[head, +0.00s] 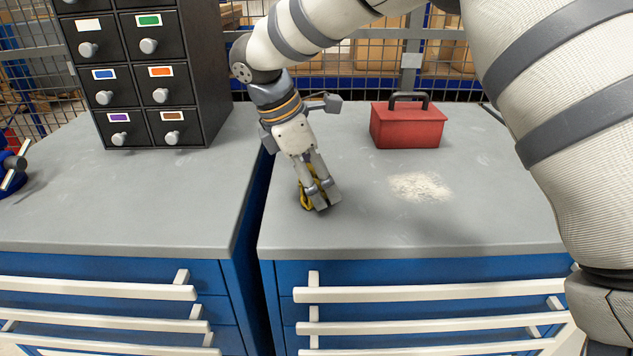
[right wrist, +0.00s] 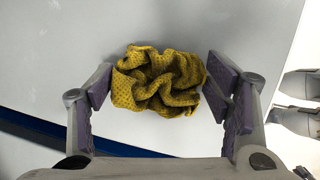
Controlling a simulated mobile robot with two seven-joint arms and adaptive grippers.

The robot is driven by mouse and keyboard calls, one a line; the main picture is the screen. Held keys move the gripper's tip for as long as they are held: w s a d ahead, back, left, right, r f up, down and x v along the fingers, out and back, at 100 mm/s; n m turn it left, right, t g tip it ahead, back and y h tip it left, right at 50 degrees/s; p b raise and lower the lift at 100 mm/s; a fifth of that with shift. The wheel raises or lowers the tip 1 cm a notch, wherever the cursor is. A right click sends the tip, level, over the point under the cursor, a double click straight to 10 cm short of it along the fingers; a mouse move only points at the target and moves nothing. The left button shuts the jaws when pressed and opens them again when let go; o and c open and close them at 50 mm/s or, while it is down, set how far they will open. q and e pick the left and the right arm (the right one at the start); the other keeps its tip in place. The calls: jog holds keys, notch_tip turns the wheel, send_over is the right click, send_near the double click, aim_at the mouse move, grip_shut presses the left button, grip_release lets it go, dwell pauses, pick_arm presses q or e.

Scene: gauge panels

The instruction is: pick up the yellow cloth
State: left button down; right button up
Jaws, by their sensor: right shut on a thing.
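The yellow cloth (right wrist: 157,80) is a crumpled, dark-dotted bundle. In the right wrist view it lies between the two purple finger pads of my right gripper (right wrist: 160,84), which press on it from both sides. In the head view my right gripper (head: 320,204) points down at the left part of the right worktop, and only bits of the yellow cloth (head: 307,196) show beside and behind the fingers. The cloth is at or very close to the worktop; I cannot tell whether it is lifted. My left gripper is not in view.
A red toolbox (head: 407,126) with a dark handle stands behind and right on the right worktop (head: 400,225). Pale powder (head: 420,187) lies in front of it. A black drawer cabinet (head: 150,80) stands on the left worktop (head: 130,205). A narrow gap separates the worktops.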

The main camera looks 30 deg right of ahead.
aim_at(317, 177)
notch_tip(317, 177, up, 3)
jog(key=shift+r, duration=0.1)
jog(key=s+r, duration=0.1)
jog(key=s+a+r, duration=0.1)
jog(key=r, duration=0.1)
jog(key=s+r, duration=0.1)
jog(key=shift+a+r, duration=0.2)
jog(key=shift+r, duration=0.05)
jog(key=s+a+r, duration=0.4)
jog(key=s+r, duration=0.1)
jog(key=s, duration=0.4)
jog(key=shift+s+a+r, duration=0.15)
jog(key=shift+s+a, duration=0.05)
jog(key=shift+s, duration=0.2)
jog(key=shift+c, duration=0.2)
jog(key=shift+c, duration=1.3)
jog(key=shift+w, duration=0.1)
